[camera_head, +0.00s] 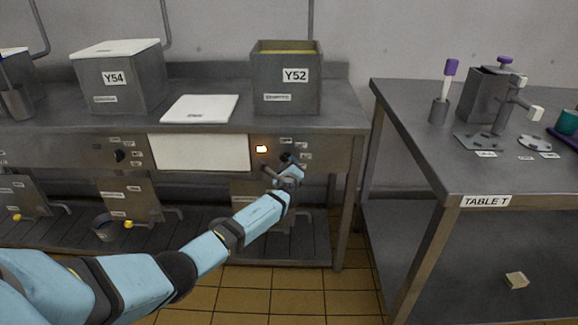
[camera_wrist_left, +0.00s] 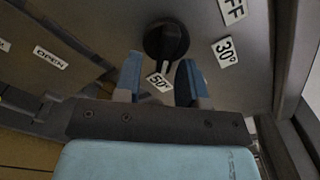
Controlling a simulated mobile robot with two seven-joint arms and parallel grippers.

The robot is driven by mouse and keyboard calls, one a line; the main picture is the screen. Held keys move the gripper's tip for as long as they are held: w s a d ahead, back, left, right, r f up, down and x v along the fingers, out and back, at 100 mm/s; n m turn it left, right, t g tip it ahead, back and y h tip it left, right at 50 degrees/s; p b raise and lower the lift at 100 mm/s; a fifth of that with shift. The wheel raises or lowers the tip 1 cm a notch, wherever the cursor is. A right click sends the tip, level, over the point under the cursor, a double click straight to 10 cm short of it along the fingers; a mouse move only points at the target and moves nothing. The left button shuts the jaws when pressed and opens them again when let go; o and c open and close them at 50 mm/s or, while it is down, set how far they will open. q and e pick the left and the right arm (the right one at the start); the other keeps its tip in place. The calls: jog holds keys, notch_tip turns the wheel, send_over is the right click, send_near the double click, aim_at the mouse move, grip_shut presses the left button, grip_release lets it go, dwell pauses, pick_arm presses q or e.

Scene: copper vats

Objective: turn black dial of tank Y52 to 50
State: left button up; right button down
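Tank Y52 (camera_head: 285,97) is an open grey box with yellowish contents, standing on the steel counter. Its black dial (camera_head: 287,157) is on the front panel below, partly hidden by my left gripper (camera_head: 287,172). In the left wrist view the dial (camera_wrist_left: 167,39) is round and dark, just beyond the fingertips. A dark ridge on it extends towards the 50° label (camera_wrist_left: 159,82), which shows between the fingers. My left gripper (camera_wrist_left: 160,70) is open with nothing visible held; contact with the dial cannot be told. My right gripper is not in view.
A white lid (camera_head: 200,108) lies on the counter beside Y52. Tank Y54 (camera_head: 127,87) with another dial (camera_head: 119,156) stands left. Table T (camera_head: 410,100) stands right, past a narrow floor gap.

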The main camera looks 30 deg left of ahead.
pick_arm(q)
jog(key=shift+r, duration=0.1)
jog(key=p+v, duration=0.4)
jog(key=v, duration=1)
jog(key=shift+p, duration=0.3)
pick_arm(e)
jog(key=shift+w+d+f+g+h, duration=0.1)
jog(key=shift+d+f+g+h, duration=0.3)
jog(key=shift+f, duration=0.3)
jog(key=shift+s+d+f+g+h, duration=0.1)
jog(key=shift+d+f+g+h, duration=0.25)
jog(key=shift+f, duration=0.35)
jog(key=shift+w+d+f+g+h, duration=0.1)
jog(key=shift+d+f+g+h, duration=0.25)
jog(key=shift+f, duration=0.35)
pick_arm(q)
jog(key=shift+a, duration=0.1)
